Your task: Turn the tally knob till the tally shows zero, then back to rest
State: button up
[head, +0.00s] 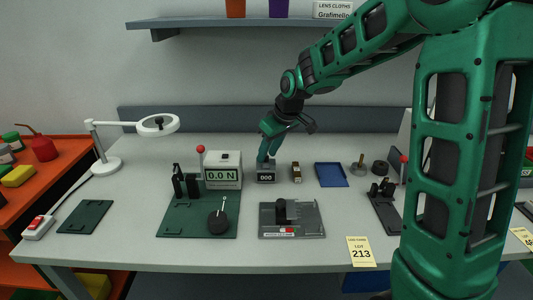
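The tally (265,178) is a small grey box on the table, right of the white meter. Its dark window seems to read 000, but the digits are very small.
The white meter (223,170) reading 0.0 N stands left of the tally, behind a green plate (178,222) with a red-knobbed lever. A small brown-and-white block (296,173) and a blue tray (330,175) lie close right. A grey fixture (306,219) sits in front.

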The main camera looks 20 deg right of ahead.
jog(key=shift+a, duration=0.1)
dwell(0.3)
